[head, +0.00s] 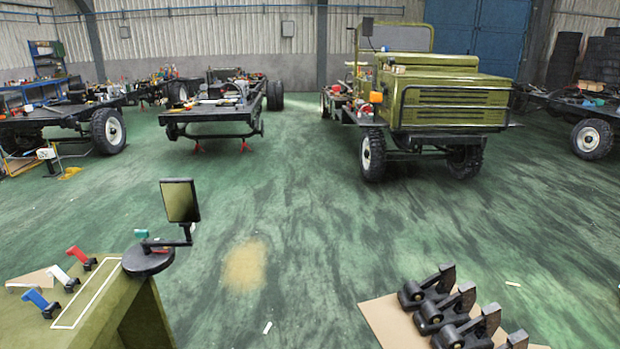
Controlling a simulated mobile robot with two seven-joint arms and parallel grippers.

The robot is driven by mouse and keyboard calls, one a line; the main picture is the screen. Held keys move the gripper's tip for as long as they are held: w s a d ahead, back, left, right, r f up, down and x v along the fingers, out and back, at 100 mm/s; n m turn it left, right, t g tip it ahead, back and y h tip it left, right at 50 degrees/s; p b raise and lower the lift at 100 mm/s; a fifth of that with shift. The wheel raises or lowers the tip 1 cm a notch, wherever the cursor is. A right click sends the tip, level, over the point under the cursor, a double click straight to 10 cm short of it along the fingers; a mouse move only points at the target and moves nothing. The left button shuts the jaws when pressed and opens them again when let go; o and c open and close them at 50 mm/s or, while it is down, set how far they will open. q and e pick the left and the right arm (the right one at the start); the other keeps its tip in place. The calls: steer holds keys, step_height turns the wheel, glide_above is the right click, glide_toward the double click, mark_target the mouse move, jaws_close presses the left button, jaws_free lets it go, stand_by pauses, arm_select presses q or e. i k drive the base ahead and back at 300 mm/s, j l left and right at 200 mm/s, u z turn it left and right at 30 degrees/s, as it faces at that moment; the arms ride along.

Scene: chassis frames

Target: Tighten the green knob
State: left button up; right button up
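A small green knob (141,233) shows at the left end of a black arm that carries a rectangular mirror (180,201). The arm stands on a round black base (148,260) at the corner of an olive-green body (120,318) at lower left. The mirror stands upright on a thin post to the right of the knob. I cannot tell how tight the knob is. Neither of my grippers is in view.
On the olive top sit a red clip (82,258), a white clip (62,276) and a blue clip (42,302), beside a pale rectangular outline. Several black brackets (440,305) rest on cardboard at lower right. Vehicle chassis stand behind; the green floor (300,230) between is mostly clear.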

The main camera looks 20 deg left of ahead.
mark_target(142, 234)
steer(key=i+u, duration=0.45)
steer(key=i, duration=0.75)
steer(key=i+u, duration=0.25)
steer(key=i, duration=0.35)
steer(key=i+l+u, duration=0.2)
steer(key=i, duration=0.4)
steer(key=i+u, duration=0.2)
steer(key=u, duration=0.15)
steer(key=i+u, duration=0.2)
steer(key=u, duration=0.15)
steer(key=i+l+u, duration=0.1)
steer(key=u, duration=0.2)
steer(key=i, duration=0.05)
